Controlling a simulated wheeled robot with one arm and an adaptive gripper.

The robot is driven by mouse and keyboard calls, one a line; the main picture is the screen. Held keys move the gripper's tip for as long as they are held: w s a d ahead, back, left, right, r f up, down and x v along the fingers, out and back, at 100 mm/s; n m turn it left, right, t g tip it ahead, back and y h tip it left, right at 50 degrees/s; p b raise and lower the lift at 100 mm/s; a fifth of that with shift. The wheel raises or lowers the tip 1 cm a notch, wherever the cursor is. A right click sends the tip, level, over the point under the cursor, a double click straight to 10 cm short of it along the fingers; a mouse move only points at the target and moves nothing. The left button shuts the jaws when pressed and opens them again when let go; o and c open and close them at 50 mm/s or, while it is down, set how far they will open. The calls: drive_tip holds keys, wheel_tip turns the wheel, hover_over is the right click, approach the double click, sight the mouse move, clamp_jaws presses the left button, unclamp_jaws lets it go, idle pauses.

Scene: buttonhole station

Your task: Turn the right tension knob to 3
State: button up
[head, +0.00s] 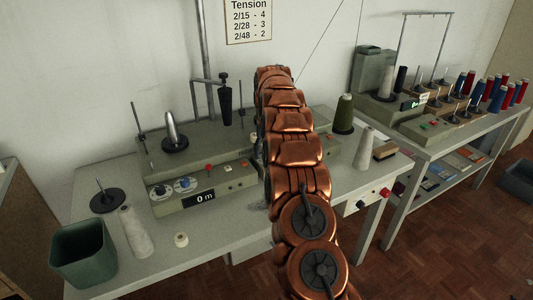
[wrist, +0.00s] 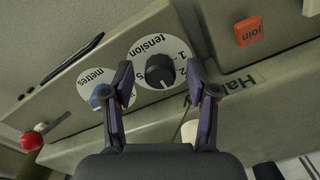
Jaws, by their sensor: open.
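The tension dial (wrist: 138,52) is a white disc marked "tension" with a black knob (wrist: 163,72) at its centre, on the beige machine panel in the wrist view. My gripper (wrist: 158,74) is open, with one finger on either side of this knob. A gap shows between each finger and the knob. The numbers 1 and 2 show on the dial; others are partly covered, and I cannot tell which number the knob points to. In the head view my copper arm hides my gripper and the middle of the winding machine (head: 222,178).
A white metres dial (wrist: 86,78) with a blue knob (wrist: 101,96) sits close beside the left finger. An orange join button (wrist: 250,30) is at the upper right. The wall chart (head: 248,20) lists tensions. A green bin (head: 83,250) and cones stand on the table.

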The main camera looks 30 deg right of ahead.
drive_tip(key=shift+r, duration=0.15)
wheel_tip(320, 180, up, 5)
drive_tip(key=shift+d+r, duration=0.1)
drive_tip(key=shift+r, duration=1)
